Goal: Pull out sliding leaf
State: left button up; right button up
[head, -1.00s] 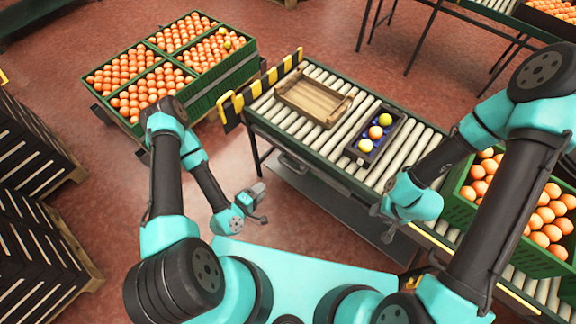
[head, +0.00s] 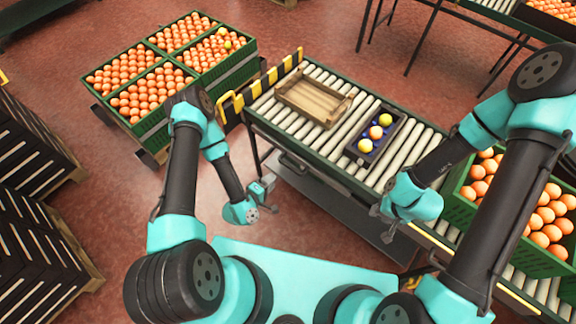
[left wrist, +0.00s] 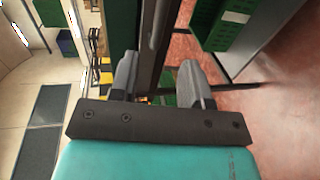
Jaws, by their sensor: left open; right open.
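A flat grey leaf (head: 340,207) shows below the near side of the roller conveyor (head: 330,165), level and partly hidden under it. A dark handle (head: 296,165) sits on the conveyor's near side. My left gripper (head: 268,189) is open and empty, in front of the conveyor's left part and apart from the handle in the head view. In the left wrist view its fingers (left wrist: 158,82) are spread, with a dark long bar (left wrist: 158,45) beyond or between them; I cannot tell how close it is. My right gripper (head: 384,222) is open, near the leaf's right end.
A wooden tray (head: 290,98) and a dark box (head: 363,160) with several fruits stand on the rollers. A green crate of oranges (head: 470,208) is at the right. Floor left of the leaf is clear.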

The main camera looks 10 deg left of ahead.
aim_at(288, 165)
pick_arm(q)
jog(key=x, duration=1.1)
jog(key=shift+w, duration=0.25)
jog(key=shift+c, duration=0.4)
grip_shut()
